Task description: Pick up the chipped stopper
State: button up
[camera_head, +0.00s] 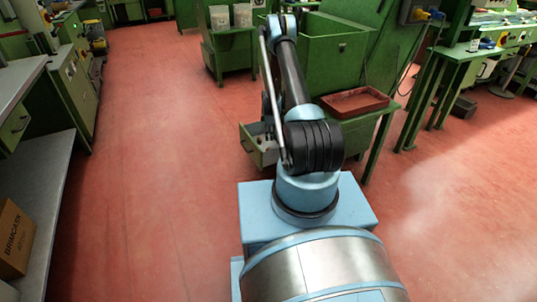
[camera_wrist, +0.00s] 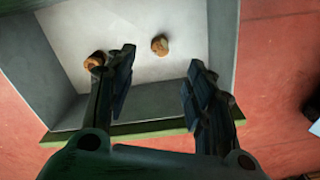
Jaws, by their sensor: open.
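Two small brown cork stoppers lie apart on the pale floor of an open drawer (camera_wrist: 200,25) in the wrist view. One stopper (camera_wrist: 159,45) is just beyond the gap between my fingertips. The other stopper (camera_wrist: 94,62) is at the left, beside my left finger. I cannot tell which one is chipped. My gripper (camera_wrist: 160,66) is open and empty, its fingers reaching over the drawer's green front edge. In the head view the drawer (camera_head: 249,146) sticks out under the green bench, and my arm hides the gripper.
A red tray (camera_head: 354,103) sits on the green bench to the right of my arm. Two pale buckets (camera_head: 220,18) stand on a green stand behind. A cardboard box (camera_head: 14,240) is on the shelf at the left. The red floor (camera_head: 150,150) at the left is clear.

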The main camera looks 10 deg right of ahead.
jog(key=shift+a+f, duration=0.2)
jog(key=shift+f, duration=5.35)
jog(key=c, duration=0.8)
